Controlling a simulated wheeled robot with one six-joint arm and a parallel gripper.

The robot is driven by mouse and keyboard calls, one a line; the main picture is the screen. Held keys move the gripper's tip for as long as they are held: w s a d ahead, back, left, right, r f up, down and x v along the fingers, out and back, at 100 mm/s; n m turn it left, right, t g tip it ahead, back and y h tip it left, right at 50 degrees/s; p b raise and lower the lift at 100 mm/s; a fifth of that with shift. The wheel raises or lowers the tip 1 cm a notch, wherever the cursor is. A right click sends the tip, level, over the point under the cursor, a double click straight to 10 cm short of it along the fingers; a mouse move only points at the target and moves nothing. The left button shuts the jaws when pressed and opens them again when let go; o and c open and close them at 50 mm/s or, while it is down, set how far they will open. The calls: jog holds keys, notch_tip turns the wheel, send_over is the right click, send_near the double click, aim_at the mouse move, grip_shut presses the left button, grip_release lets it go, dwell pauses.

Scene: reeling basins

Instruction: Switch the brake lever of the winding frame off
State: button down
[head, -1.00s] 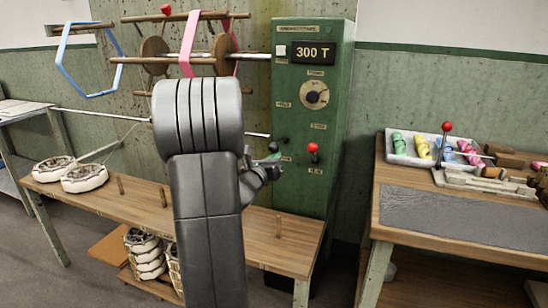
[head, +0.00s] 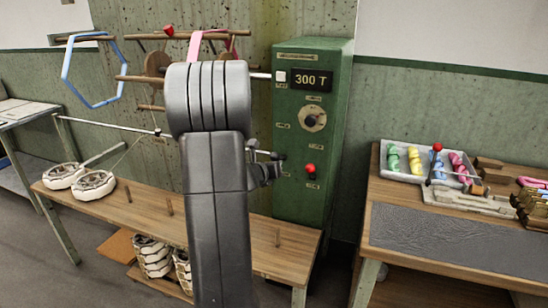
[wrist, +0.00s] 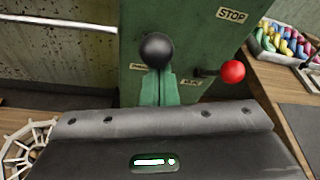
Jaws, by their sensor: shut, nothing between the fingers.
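The green winding-frame cabinet (head: 330,130) stands in the middle of the head view. A red-knobbed lever (head: 310,168) sticks out of its lower front, and it also shows in the wrist view (wrist: 232,71). A black ball knob (wrist: 155,49) is left of it, seen just beyond my fingertips. Their small labels cannot be read, so I cannot tell which lever is the brake. My gripper (wrist: 159,88) is shut and empty, its green fingers side by side just below the black knob in the picture. Whether they touch it is unclear. In the head view my arm partly hides the gripper.
The cabinet front carries a 300 T display (head: 312,80) and a dial (head: 313,118). A side table (head: 440,235) on the right holds a tray (head: 405,176) of coloured skeins. Reel rods cross behind my arm.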

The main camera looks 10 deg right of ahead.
aim_at(276, 155)
jog(key=shift+w+d+r+g+y+p, duration=0.1)
jog(key=shift+r+g+y+p, duration=0.4)
jog(key=shift+p, duration=1.1)
jog(key=shift+w+d+r+g+p, duration=0.1)
jog(key=shift+r+p, duration=0.7)
jog(key=shift+p, duration=0.75)
jog(key=p, duration=0.2)
jog(key=g+p, duration=0.1)
jog(key=p, duration=0.1)
jog(key=shift+w+d+r+y, duration=0.1)
jog(key=shift+w+r+y, duration=0.15)
jog(key=shift+r+y, duration=0.15)
jog(key=shift+p, duration=0.35)
jog(key=shift+w+d+r+p, duration=0.25)
jog(key=shift+w+r+p, duration=0.2)
jog(key=shift+p, duration=0.3)
